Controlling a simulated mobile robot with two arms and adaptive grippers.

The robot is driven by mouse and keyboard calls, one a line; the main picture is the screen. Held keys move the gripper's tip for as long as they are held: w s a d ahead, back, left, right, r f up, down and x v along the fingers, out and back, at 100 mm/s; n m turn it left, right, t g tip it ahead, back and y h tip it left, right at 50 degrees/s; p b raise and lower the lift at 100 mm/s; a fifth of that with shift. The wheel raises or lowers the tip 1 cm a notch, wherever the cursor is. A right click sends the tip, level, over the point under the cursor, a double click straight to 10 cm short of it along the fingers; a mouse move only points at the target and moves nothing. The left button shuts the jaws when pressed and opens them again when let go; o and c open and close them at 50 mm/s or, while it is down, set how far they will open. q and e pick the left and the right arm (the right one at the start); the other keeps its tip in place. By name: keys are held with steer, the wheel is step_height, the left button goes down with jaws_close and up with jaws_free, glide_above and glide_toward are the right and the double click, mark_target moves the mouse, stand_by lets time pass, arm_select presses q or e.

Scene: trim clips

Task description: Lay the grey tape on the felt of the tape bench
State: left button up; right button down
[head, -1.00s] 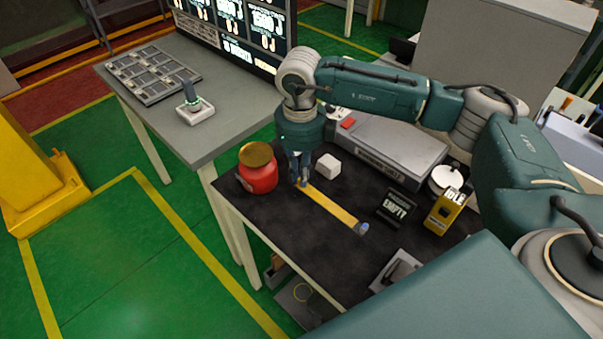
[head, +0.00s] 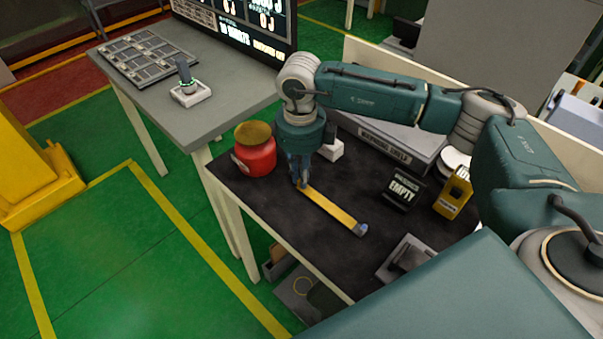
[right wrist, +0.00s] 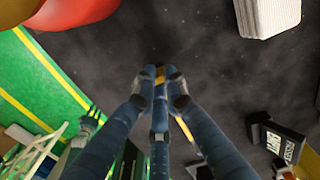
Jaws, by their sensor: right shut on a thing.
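A thin yellow strip (head: 332,208) with a grey-blue end piece (head: 361,229) shows over the dark top (head: 300,240) of the bench; I take it for the tape. My right gripper (head: 301,184) points down and is shut on the strip's far left end. In the right wrist view the fingers (right wrist: 160,76) meet around a bit of yellow, and part of the strip (right wrist: 184,128) shows between them; the rest is hidden. I cannot tell whether the strip touches the bench top. My left gripper is not in view.
A red pot (head: 255,158) stands left of the gripper, a white block (head: 332,151) behind it. An "EMPTY" sign (head: 403,190), a yellow device (head: 454,194) and a grey case (head: 385,138) are on the right. A grey table (head: 215,110) stands behind left.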

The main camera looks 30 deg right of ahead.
stand_by(0.3)
steer(key=c, duration=1.7)
jaws_free()
steer(key=shift+c, duration=0.2)
steer(key=shift+r, duration=0.2)
step_height(320, 180, up, 12)
steer(key=shift+f, duration=0.15)
